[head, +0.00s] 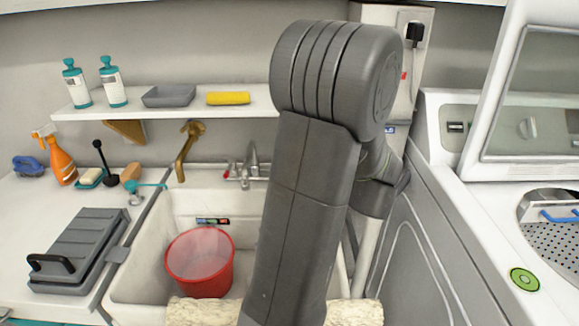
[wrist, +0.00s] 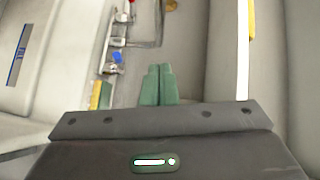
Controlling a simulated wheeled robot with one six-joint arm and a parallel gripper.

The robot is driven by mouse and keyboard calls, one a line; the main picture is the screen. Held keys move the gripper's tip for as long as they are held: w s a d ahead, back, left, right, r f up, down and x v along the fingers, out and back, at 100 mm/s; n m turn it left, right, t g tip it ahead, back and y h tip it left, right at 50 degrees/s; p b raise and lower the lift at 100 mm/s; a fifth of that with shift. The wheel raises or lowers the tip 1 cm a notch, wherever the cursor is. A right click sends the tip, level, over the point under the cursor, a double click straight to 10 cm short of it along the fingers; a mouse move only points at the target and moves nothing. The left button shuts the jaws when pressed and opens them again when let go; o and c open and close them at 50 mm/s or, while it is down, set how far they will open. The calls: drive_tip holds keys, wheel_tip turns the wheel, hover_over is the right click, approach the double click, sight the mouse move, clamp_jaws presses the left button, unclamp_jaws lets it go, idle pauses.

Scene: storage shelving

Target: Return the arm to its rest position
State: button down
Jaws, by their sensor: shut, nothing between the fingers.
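My arm stands large in the middle of the head view, bent at the top, and hides part of the sink and the wall behind it. My gripper is hidden behind the arm in that view. In the wrist view my gripper (wrist: 157,84) shows two green fingers lying side by side, shut with nothing between them. The fingers are in free space in front of the wall, with the tap (wrist: 117,42) and the shelf edge (wrist: 243,60) beyond them.
A sink (head: 150,265) holds a red bucket (head: 199,265). A wall shelf (head: 150,108) carries two bottles, a grey tray (head: 168,96) and a yellow roll (head: 228,98). A grey lidded box (head: 78,250) lies on the left counter. A white machine (head: 525,110) stands at right.

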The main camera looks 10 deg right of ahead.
drive_tip(key=shift+s+d, duration=0.1)
drive_tip(key=shift+s, duration=0.05)
drive_tip(key=s+a+p+x, duration=0.1)
drive_tip(key=a+p+x, duration=0.1)
drive_tip(key=x, duration=1)
drive_tip(key=shift+a+f, duration=0.3)
drive_tip(key=shift+f, duration=0.1)
